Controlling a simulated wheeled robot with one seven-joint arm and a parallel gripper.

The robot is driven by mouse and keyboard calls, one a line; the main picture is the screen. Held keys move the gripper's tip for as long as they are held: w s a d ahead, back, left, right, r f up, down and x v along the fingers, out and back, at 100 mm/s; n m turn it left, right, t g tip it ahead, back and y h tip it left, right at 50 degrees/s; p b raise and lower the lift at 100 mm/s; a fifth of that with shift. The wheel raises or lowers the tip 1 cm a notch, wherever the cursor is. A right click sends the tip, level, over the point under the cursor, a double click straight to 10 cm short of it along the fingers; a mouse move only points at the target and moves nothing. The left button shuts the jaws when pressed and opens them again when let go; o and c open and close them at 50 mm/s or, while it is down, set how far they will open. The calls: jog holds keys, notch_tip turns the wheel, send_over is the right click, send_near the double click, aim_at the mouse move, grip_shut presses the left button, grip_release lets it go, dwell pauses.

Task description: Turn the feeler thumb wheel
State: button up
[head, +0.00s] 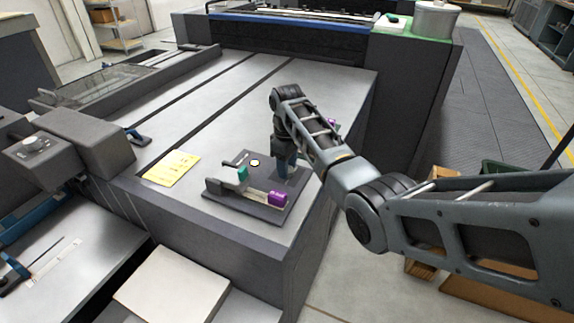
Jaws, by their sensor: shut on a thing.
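A small dark fixture plate (245,203) lies on the grey machine top, near its front right corner. It carries a teal block (242,174), a purple block (277,198) at the end of a pale bar (254,193), and a small yellow round piece (254,163). My gripper (284,174) points down at the plate's back right part, behind the purple block. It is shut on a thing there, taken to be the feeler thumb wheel. The fingers hide the wheel, so its shape and turn cannot be seen.
A yellow paper (172,168) lies left of the plate on the machine top (222,132). A grey housing (85,152) stands farther left. A pale board (172,287) lies lower in front. The machine top behind the plate is mostly clear.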

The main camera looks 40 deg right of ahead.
jog(key=shift+r+m+p, duration=0.2)
jog(key=shift+m+p, duration=0.4)
jog(key=shift+m, duration=0.3)
jog(key=shift+f+m+p, duration=0.15)
jog(key=shift+m+p, duration=0.2)
jog(key=shift+m, duration=0.75)
jog(key=o, duration=1.1)
jog(key=shift+c, duration=0.2)
jog(key=shift+r+b, duration=0.3)
jog(key=shift+r, duration=3.55)
